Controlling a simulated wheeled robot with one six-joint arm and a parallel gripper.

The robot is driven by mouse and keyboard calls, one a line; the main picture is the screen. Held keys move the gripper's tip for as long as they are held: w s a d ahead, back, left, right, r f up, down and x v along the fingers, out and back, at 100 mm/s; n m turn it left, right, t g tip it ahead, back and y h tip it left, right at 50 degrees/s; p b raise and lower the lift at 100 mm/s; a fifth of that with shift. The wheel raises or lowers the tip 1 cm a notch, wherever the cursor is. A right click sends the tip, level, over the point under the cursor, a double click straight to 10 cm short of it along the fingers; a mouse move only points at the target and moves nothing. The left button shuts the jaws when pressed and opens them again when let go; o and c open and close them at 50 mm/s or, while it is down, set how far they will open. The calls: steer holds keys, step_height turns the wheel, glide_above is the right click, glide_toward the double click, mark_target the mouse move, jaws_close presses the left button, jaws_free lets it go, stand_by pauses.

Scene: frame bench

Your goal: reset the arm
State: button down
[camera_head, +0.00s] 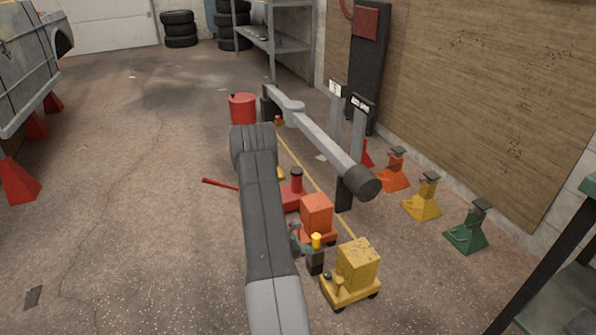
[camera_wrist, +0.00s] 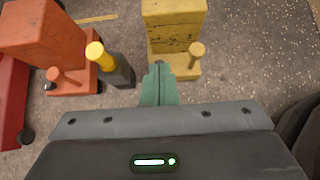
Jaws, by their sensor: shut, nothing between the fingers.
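My gripper (camera_wrist: 158,72) shows in the wrist view as green fingers, shut and empty. The fingertips overlap the base of a yellow wheeled block (camera_wrist: 175,30) in that picture; I cannot tell whether they touch it. In the head view my arm reaches forward through the middle of the picture and hides most of the gripper; a bit of it shows just right of the arm, beside a dark post with a yellow cap (camera_head: 316,241). That capped post also shows left of the fingers in the wrist view (camera_wrist: 98,55).
An orange wheeled block (camera_head: 316,214) and a yellow one (camera_head: 358,264) stand right of my arm. A grey beam (camera_head: 320,138) on posts runs behind them. Orange (camera_head: 393,172), yellow (camera_head: 424,200) and green (camera_head: 467,230) stands line the wall.

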steer(key=b, duration=0.3)
glide_toward(342, 254)
step_height(342, 254, down, 4)
steer(key=a, duration=0.1)
steer(key=d, duration=0.1)
steer(key=w+d, duration=0.1)
steer(key=d, duration=0.1)
steer(key=d+p, duration=0.1)
steer(key=shift+w+d, duration=0.3)
steer(key=shift+d, duration=0.05)
steer(key=shift+a, duration=0.3)
steer(key=shift+s+a, duration=0.15)
steer(key=shift+a, duration=0.05)
